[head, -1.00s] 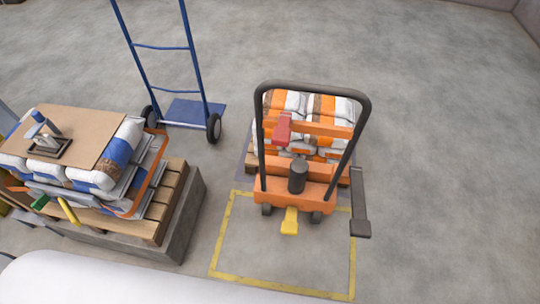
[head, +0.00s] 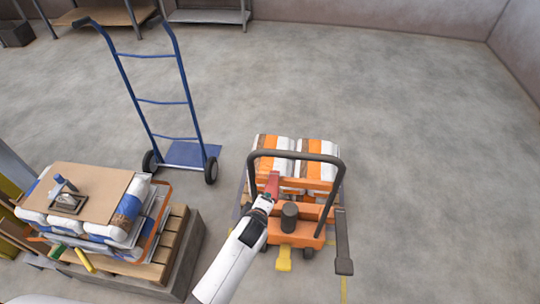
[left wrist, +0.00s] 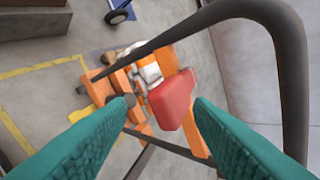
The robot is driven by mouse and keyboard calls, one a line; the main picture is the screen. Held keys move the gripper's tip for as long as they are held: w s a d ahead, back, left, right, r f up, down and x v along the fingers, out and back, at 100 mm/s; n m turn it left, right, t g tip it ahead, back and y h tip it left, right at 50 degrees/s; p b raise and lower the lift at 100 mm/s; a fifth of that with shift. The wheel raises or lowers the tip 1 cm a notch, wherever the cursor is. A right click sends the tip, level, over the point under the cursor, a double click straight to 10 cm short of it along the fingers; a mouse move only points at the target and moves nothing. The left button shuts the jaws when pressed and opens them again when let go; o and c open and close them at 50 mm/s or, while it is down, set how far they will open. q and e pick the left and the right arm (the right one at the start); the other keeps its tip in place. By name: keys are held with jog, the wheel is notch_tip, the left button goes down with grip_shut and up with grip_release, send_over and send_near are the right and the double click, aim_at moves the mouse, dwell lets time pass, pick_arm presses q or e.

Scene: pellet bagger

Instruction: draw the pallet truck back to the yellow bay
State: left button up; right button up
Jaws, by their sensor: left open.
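The orange pallet truck (head: 295,232) stands in front of a load of orange-and-white sacks (head: 300,145). Its black loop handle (head: 310,156) rises toward me, with a red lever (head: 272,184) on its left side. A yellow pedal (head: 284,258) is at its base. The yellow bay outline (head: 343,290) is mostly hidden by my arm and the truck; it shows on the floor in the left wrist view (left wrist: 30,68). My left gripper (left wrist: 163,103) is open, with the red lever (left wrist: 172,100) showing between its teal fingers; contact cannot be told. My right gripper is out of view.
A wooden pallet (head: 150,265) with sacks and a cardboard sheet (head: 85,192) stands on a grey block at left. A blue hand truck (head: 165,103) stands behind it. A dark grey arm-like part (head: 343,245) stands at the truck's right. Floor to the right is clear.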

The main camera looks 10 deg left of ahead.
aim_at(274, 154)
pick_arm(q)
jog(key=w+d+r+n+t+p, duration=0.1)
jog(key=w+r+n, duration=0.1)
jog(key=r, duration=0.4)
jog(key=w+d+r+n+t+p, duration=0.1)
jog(key=w+r+n, duration=0.15)
jog(key=r, duration=0.45)
jog(key=b+x, duration=0.2)
jog(key=x, duration=0.1)
jog(key=b+x, duration=0.2)
jog(key=x, duration=0.1)
jog(key=b+x, duration=0.3)
jog(key=shift+a+f, duration=0.3)
jog(key=shift+w+b, duration=0.25)
jog(key=shift+b, duration=0.05)
jog(key=shift+w, duration=0.25)
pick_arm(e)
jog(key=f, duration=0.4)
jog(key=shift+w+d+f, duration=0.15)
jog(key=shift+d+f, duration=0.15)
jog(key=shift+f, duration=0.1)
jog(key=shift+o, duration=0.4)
